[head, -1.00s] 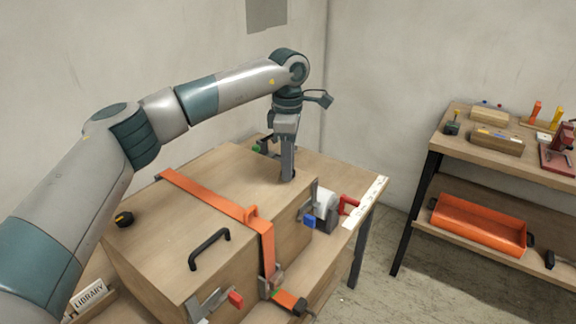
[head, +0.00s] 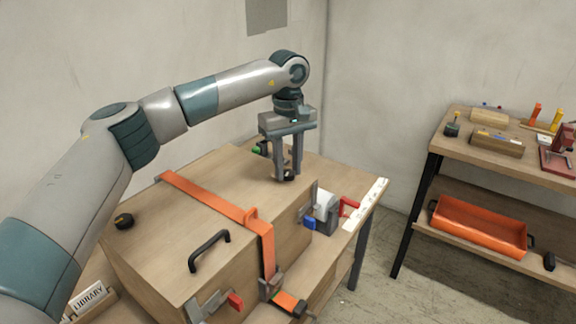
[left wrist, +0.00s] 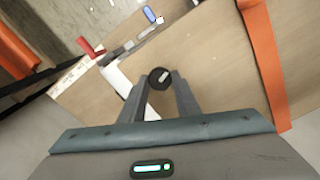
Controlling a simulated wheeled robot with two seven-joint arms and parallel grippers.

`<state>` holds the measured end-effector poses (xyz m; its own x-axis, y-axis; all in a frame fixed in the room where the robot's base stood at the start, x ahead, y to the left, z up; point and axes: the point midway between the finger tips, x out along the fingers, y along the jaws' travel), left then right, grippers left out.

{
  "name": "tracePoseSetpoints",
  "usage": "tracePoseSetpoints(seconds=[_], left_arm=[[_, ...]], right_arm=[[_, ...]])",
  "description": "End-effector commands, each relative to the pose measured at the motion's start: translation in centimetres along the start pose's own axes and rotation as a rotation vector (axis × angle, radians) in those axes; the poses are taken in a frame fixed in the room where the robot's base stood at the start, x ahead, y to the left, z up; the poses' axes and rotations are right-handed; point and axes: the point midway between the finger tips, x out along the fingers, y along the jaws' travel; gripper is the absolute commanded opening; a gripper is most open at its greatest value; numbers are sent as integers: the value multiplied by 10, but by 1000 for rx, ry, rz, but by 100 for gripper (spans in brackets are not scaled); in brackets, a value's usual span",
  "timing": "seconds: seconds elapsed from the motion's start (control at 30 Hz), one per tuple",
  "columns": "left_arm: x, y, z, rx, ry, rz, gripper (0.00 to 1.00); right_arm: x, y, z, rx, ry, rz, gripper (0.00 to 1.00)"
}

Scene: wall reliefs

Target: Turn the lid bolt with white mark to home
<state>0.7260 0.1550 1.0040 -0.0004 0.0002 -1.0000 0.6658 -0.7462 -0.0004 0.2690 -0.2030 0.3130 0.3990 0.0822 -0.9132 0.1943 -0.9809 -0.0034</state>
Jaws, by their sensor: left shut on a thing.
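A round black bolt knob (left wrist: 160,78) with a pale bar mark on its top sits on the wooden crate lid (head: 180,203). My left gripper (head: 287,178) points down at the lid's far right corner and is shut on this knob, with a finger on either side of it in the left wrist view (left wrist: 160,92). In the head view the fingers partly hide the knob. Another black knob (head: 124,221), with a yellowish mark, sits at the lid's left side, clear of the gripper. My right gripper is not in view.
An orange strap (head: 210,198) crosses the lid, with a black handle (head: 210,250) in front of it. Clamps with red (head: 235,300) and blue (head: 309,224) grips stand at the crate's edges. A bench (head: 465,147) with an orange tray (head: 480,226) stands right.

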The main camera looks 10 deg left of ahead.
Motion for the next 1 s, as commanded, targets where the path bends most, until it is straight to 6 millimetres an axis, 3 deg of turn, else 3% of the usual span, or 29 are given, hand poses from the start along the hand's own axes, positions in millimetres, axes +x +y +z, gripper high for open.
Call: tracePoseSetpoints(seconds=[0.4,1.0], left_arm=[[-2,0,-1,285,3,3,7],[-2,0,-1,348,3,3,7]], right_arm=[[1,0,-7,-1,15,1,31],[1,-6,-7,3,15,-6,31]])
